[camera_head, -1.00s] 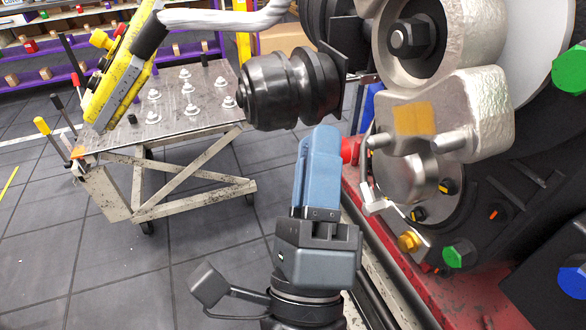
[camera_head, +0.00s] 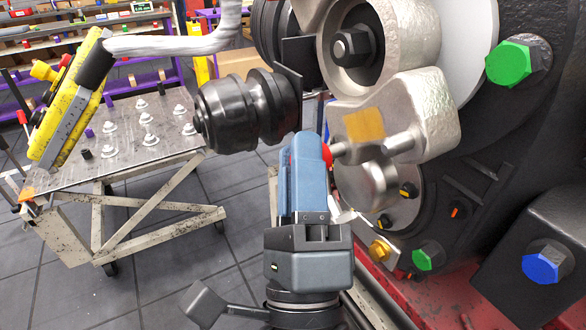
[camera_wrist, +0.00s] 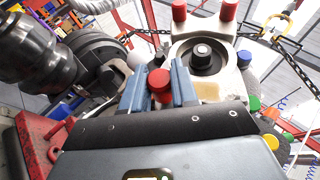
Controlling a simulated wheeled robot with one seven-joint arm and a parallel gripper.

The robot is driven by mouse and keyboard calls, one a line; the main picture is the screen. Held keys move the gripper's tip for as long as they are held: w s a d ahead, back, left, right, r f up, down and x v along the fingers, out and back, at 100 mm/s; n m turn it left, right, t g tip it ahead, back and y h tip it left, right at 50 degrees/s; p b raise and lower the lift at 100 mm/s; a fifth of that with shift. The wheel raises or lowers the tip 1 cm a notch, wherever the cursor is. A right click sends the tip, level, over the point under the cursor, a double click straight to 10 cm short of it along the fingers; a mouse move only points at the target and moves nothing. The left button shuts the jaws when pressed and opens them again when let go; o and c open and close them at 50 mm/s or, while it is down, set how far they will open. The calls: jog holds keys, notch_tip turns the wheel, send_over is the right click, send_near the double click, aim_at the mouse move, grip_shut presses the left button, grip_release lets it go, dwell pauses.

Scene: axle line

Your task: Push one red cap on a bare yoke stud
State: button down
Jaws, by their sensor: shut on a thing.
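My gripper (camera_head: 308,150) has blue fingers and is shut on a red cap (camera_wrist: 159,84). In the head view a sliver of the cap (camera_head: 327,156) shows at the right edge of the fingers. The silver yoke (camera_head: 432,112) stands to the right of my gripper. A bare yoke stud (camera_head: 344,148) points left, with its end at the cap; I cannot tell whether the cap sits over it. A second bare stud (camera_head: 399,144) is farther right. In the wrist view two red caps (camera_wrist: 179,11) (camera_wrist: 229,11) stand beyond the yoke's large bolt.
A black ribbed cylinder (camera_head: 240,110) hangs close behind and left of my fingers. A metal cart (camera_head: 130,170) with several small studs and a yellow tool (camera_head: 72,100) stands left. Green (camera_head: 508,64) and blue (camera_head: 546,262) bolt heads are at right. The lower left floor is clear.

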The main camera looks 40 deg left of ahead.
jog(key=shift+w+d, duration=0.1)
jog(key=shift+w, duration=0.1)
jog(key=shift+w+d+b, duration=0.1)
jog(key=shift+w+b, duration=0.25)
jog(key=shift+w+d, duration=0.15)
jog(key=shift+w, duration=0.15)
jog(key=c, duration=0.8)
grip_release()
jog(key=shift+b+v, duration=1.95)
jog(key=shift+v, duration=1.95)
